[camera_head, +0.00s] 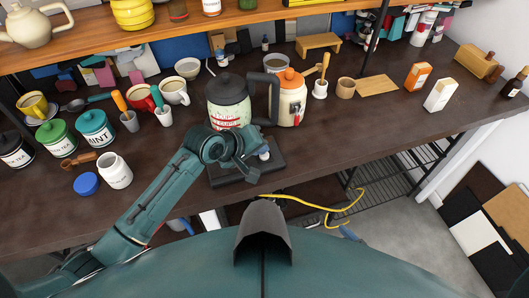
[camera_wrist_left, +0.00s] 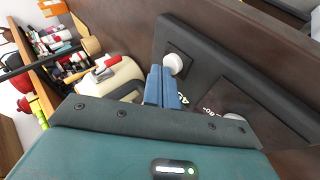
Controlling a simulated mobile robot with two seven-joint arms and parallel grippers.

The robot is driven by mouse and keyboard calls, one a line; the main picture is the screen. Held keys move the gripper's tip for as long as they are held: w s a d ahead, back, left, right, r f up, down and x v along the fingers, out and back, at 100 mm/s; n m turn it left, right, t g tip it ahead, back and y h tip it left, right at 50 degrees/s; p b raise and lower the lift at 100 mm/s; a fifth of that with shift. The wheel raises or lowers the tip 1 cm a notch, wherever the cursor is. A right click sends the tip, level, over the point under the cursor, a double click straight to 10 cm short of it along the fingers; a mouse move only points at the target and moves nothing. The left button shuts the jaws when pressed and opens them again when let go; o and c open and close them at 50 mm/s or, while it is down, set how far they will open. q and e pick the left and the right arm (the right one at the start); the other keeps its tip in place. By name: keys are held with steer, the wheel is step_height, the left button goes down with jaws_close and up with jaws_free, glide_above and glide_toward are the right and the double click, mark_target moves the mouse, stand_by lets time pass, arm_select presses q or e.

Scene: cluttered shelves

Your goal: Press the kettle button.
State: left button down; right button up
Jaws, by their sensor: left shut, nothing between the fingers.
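The kettle (camera_head: 228,100) has a dark lid, a pale patterned body with a red-and-white band, and a black handle on its right side. In front of it lies a black base plate (camera_head: 272,167). The left wrist view shows a black panel (camera_wrist_left: 215,75) with a round white button (camera_wrist_left: 175,62) in a dark square recess. My left gripper (camera_wrist_left: 166,82) is shut and empty, its blue fingers beside the button. I cannot tell whether they touch it. In the head view my left gripper (camera_head: 262,156) is over the base plate, partly hidden by its wrist. My right gripper is not in view.
An orange-and-cream jug (camera_head: 291,100) stands just right of the kettle. A white jar (camera_head: 114,170) and a blue lid (camera_head: 86,184) lie to the left, near canisters and mugs. An upper shelf (camera_head: 180,31) runs above the back. The counter's right front is clear.

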arm_select(q)
steer(key=shift+f, duration=0.2)
steer(key=shift+r, duration=0.1)
steer(key=shift+r+p, duration=0.8)
steer(key=shift+p, duration=0.1)
step_height(320, 180, up, 5)
steer(key=shift+f, duration=0.1)
stand_by(0.9)
